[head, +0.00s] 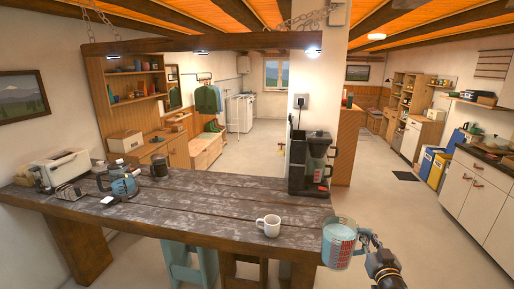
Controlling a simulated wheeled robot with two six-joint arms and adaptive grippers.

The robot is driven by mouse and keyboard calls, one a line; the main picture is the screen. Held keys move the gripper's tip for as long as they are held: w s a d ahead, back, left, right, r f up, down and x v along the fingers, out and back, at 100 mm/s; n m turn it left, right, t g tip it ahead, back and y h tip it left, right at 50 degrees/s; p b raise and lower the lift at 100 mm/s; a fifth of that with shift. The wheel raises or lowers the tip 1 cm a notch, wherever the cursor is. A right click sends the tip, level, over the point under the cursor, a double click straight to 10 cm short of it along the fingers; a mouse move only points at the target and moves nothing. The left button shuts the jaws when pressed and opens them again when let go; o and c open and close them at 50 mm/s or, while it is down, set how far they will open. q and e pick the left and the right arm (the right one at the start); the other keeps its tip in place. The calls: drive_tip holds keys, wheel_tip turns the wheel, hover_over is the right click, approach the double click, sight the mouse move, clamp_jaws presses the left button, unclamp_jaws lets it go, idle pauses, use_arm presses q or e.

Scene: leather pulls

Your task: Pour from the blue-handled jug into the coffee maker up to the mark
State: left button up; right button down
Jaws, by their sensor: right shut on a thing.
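A clear measuring jug (338,243) with red markings and bluish liquid is at the right front corner of the table, looking nearly upright. My right gripper (375,254) is shut on its handle side; the gripper partly hides the handle, and I cannot tell its colour surely. The black coffee maker (297,165) stands on the table's right end, behind and left of the held jug, apart from it. It has a clear vessel in its upper part; its fill mark is too small to make out. My left gripper is not in view.
A white mug (268,226) stands near the table's front edge. At the table's left are another clear jug with bluish contents (122,186), a dark pot (159,166) and a white toaster (58,168). A beam (200,43) hangs above. The table's middle is clear.

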drive_tip(key=s+a+f+n+y+b, duration=0.1)
drive_tip(key=s+a+f+b, duration=0.8)
drive_tip(key=s+a+f, duration=0.6)
wheel_tip(320, 180, down, 4)
drive_tip(key=shift+s+a+r+y, duration=0.1)
drive_tip(key=shift+s+a+y, duration=0.3)
drive_tip(key=shift+a, duration=0.45)
